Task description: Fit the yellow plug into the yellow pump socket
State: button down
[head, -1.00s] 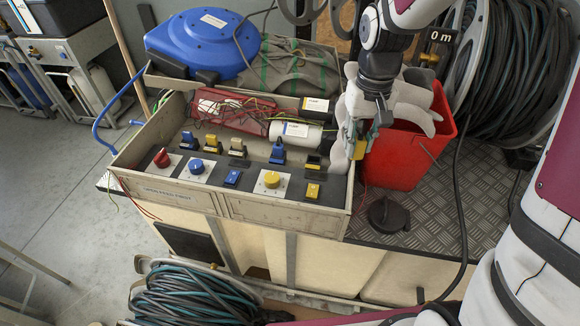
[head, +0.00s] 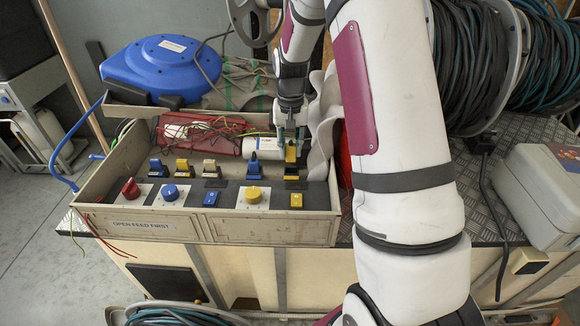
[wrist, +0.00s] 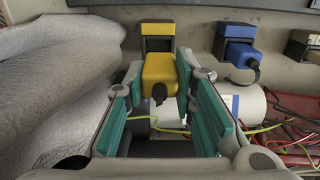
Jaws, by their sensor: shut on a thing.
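My gripper (head: 290,140) is over the right end of the grey panel box, with its teal-padded fingers pointing down. It is shut on the yellow plug (wrist: 160,72), which also shows between the fingers in the head view (head: 290,153). A short dark cable stub shows on the plug in the wrist view. The yellow pump socket (wrist: 157,30), black with a yellow flap, is directly beyond the plug and in line with it. It also shows in the head view (head: 292,172). The plug's front end overlaps the socket in view; I cannot tell whether it is inside.
A blue socket (head: 253,169) is left of the yellow one. Red, blue and yellow knobs (head: 253,196) line the panel's front. A white cylinder (head: 264,147) and red wiring lie behind. A grey glove (wrist: 60,75) hangs close beside my gripper.

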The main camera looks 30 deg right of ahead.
aim_at(292, 162)
jog(key=shift+d+f+b, duration=0.15)
jog(key=shift+f+b, duration=0.15)
jog(key=shift+f, duration=2.55)
jog(key=c, duration=1.3)
grip_release()
jog(key=shift+f, duration=0.1)
jog(key=shift+c, duration=0.2)
